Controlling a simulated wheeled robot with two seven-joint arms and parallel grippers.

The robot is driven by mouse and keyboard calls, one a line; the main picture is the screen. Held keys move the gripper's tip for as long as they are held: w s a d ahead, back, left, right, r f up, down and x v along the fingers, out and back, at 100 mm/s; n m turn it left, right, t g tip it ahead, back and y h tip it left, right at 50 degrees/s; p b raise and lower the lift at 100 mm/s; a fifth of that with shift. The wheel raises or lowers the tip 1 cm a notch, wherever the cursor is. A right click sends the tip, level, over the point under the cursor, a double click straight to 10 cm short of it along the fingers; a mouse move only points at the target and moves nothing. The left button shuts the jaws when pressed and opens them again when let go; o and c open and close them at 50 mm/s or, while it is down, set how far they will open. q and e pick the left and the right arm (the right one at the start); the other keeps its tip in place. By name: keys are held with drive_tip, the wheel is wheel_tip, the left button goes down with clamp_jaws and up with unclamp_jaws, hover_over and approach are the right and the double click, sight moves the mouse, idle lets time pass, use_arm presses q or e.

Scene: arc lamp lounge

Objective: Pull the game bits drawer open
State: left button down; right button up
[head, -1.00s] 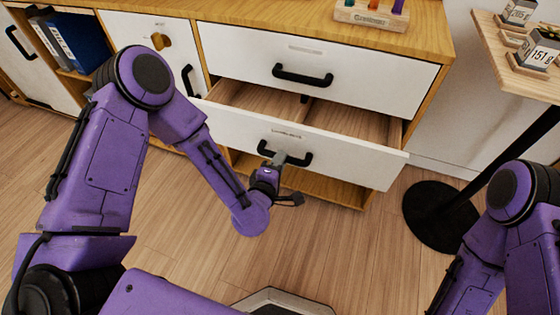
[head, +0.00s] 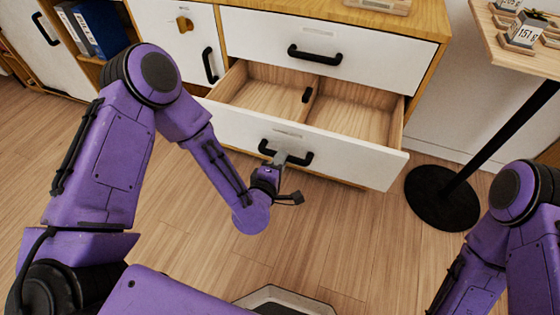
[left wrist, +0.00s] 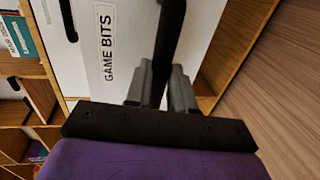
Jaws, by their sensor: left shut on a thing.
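The game bits drawer (head: 345,157) is the lower white drawer and stands well open in the head view. Its inside shows pale wood, a divider and a small dark piece on that divider. Its label reads GAME BITS in the left wrist view (left wrist: 107,48). My left gripper (head: 285,158) is shut on the drawer's black handle (head: 304,160); in the left wrist view the fingers (left wrist: 161,88) sit either side of the handle bar (left wrist: 168,40). My right arm shows at the right edge, but its gripper is out of view.
The closed upper drawer (head: 270,42) with a black handle is above. A cupboard door (head: 183,48) and blue binders (head: 98,28) are at the left. A black round stand base (head: 441,200) is on the floor at the right. The wooden floor before the drawer is clear.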

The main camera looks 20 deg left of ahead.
use_arm(q)
drive_tip(key=c, duration=1)
unclamp_jaws()
drive_tip(key=shift+o, duration=0.2)
drive_tip(key=shift+s, duration=0.1)
drive_tip(key=v, duration=1)
drive_tip(key=shift+s, duration=0.15)
